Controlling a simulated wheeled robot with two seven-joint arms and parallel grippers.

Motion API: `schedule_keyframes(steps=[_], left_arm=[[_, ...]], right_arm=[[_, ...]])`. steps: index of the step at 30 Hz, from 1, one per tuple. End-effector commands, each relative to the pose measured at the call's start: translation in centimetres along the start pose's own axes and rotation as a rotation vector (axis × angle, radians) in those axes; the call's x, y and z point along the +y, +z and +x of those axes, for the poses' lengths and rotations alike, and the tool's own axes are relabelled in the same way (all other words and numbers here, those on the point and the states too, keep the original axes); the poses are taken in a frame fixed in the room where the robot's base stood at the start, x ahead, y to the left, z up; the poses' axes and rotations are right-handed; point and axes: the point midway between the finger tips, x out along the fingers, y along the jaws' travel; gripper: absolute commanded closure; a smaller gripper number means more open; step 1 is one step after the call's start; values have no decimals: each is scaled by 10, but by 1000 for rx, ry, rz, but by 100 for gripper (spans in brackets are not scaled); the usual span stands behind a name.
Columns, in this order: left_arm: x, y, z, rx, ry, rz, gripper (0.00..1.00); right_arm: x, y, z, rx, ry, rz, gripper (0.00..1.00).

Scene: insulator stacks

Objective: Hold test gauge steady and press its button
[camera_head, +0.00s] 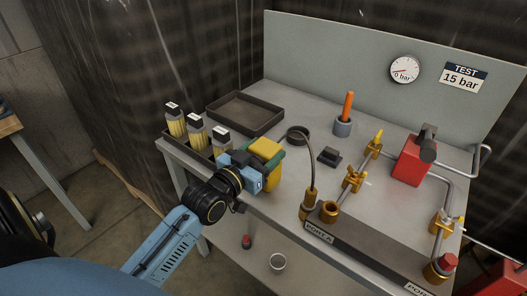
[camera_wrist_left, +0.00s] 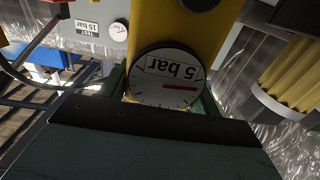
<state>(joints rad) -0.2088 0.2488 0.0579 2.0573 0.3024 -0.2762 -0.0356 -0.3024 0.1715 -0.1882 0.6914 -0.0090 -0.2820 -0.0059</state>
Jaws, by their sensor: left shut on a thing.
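The test gauge (camera_head: 267,150) is a yellow block above the bench's front left part. My left gripper (camera_head: 258,168) is shut on it. In the left wrist view the gauge's yellow body (camera_wrist_left: 145,28) stands between the green finger pads. Its round white dial (camera_wrist_left: 167,82) reads "5 bar" upside down and has a red needle. A dark round part (camera_wrist_left: 200,3) shows on the yellow body at the top edge; I cannot tell whether it is the button. My right gripper is in neither view.
Several yellow-and-black cylinders (camera_head: 197,133) stand left of the gripper, by an empty dark tray (camera_head: 245,112). Right of it are a black hose, brass fittings (camera_head: 353,180), a red box (camera_head: 411,160) and an orange-handled tool (camera_head: 347,106). The back panel carries a dial (camera_head: 404,69) and a "TEST 15 bar" sign (camera_head: 463,78).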

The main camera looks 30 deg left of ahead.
Motion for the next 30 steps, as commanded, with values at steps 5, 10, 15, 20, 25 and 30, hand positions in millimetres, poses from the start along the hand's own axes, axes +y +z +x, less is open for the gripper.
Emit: schedule_keyframes(steps=[5, 10, 15, 20, 25, 30], left_arm=[[0, 0, 0, 0, 0, 1, 71], [0, 0, 0, 0, 0, 1, 71], [0, 0, 0, 0, 0, 1, 71], [0, 0, 0, 0, 0, 1, 71], [0, 0, 0, 0, 0, 1, 71], [0, 0, 0, 0, 0, 1, 71]], right_arm=[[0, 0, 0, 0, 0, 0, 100], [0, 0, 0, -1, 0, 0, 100], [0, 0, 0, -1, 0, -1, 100], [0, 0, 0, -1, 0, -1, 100], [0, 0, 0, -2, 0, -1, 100], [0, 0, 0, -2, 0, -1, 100]])
